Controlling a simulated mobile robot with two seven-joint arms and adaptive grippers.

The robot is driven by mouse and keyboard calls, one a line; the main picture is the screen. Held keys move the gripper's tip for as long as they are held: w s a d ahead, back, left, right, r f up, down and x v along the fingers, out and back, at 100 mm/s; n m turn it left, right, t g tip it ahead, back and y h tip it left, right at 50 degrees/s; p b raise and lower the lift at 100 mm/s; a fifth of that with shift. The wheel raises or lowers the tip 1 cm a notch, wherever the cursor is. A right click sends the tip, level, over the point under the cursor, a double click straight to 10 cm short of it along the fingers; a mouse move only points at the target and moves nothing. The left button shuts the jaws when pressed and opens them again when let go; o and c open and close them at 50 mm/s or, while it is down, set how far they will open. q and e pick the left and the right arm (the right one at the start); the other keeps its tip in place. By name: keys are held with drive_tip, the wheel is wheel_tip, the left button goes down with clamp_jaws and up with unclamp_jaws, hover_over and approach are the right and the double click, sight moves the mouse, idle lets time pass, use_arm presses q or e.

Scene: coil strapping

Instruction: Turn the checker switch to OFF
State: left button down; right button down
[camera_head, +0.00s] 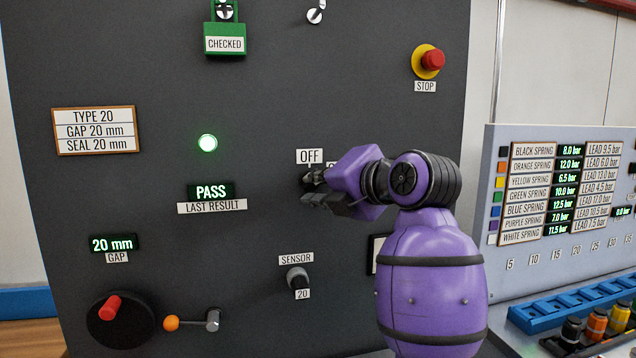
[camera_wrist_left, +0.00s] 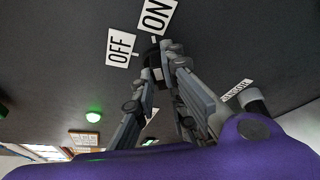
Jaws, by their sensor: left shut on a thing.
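The checker switch is a small dark knob below the OFF label (camera_head: 309,156) on the dark panel, mostly hidden by my gripper in the head view. My left gripper (camera_head: 312,187) reaches in from the right of the picture and is shut on the knob. In the left wrist view the knob (camera_wrist_left: 152,55) sits between the two fingertips (camera_wrist_left: 162,62), beside the OFF label (camera_wrist_left: 121,47) and the ON label (camera_wrist_left: 157,15). Which way the knob points is too dark to tell. My right gripper is not in view.
A green light (camera_head: 208,143) is lit above a PASS display (camera_head: 211,191). A sensor knob (camera_head: 298,278) lies below my gripper. A red stop button (camera_head: 432,60) is at upper right. A red-handled wheel (camera_head: 120,318) and an orange-tipped lever (camera_head: 192,322) are at lower left.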

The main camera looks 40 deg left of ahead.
use_arm(q)
drive_tip(key=shift+s+a+r+n+t+h+p, duration=0.1)
drive_tip(key=shift+n+t+h+p, duration=0.6)
drive_tip(key=shift+n, duration=0.6)
drive_tip(key=shift+s+a+r+n+t+h+p, duration=0.1)
drive_tip(key=shift+n+t+h+p, duration=0.25)
drive_tip(key=shift+n+h+p, duration=0.75)
drive_tip(key=shift+s+a+r+n+t+h+p, duration=0.1)
drive_tip(key=shift+n+t+h+p, duration=0.4)
drive_tip(key=shift+n, duration=1)
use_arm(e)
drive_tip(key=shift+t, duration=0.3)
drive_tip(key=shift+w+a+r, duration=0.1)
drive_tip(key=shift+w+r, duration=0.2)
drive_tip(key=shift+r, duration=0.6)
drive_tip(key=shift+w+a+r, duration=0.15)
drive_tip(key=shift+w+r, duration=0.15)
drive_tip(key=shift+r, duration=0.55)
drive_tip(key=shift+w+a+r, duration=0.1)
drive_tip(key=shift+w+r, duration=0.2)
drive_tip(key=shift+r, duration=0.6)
use_arm(q)
drive_tip(key=shift+d, duration=0.1)
drive_tip(key=c, duration=1.8)
unclamp_jaws()
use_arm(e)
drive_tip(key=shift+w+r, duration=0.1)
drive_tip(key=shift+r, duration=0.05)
